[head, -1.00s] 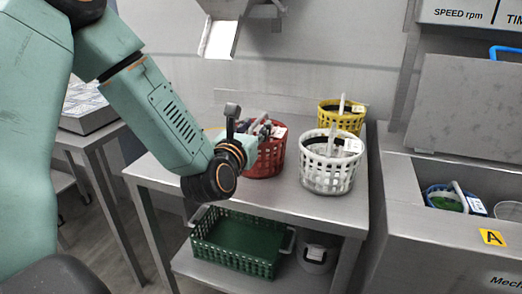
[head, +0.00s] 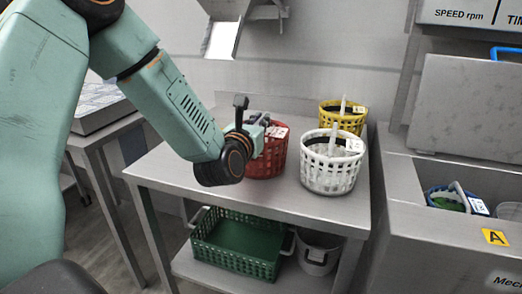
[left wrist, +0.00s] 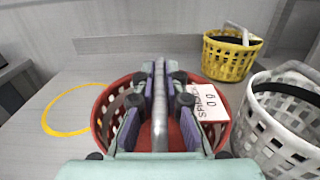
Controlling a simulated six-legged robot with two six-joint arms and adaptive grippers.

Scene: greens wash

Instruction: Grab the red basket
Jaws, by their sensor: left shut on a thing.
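The red basket (head: 270,158) stands on the steel table, left of the white basket. In the left wrist view its red rim (left wrist: 101,108) shows around my fingers, with a white label reading "SPINACH" (left wrist: 209,103) at its right. My left gripper (head: 262,124) is over the basket's top. In the left wrist view the left gripper (left wrist: 160,100) is shut on the basket's grey upright handle (left wrist: 159,75), with a finger on each side. The basket appears to rest on the table. My right gripper is not in view.
A white basket (head: 328,177) stands close on the right, and a yellow basket (head: 350,121) behind it. A yellow ring (left wrist: 48,116) marks the tabletop left of the red basket. A green crate (head: 235,262) sits on the lower shelf. A steel machine (head: 430,225) stands at the right.

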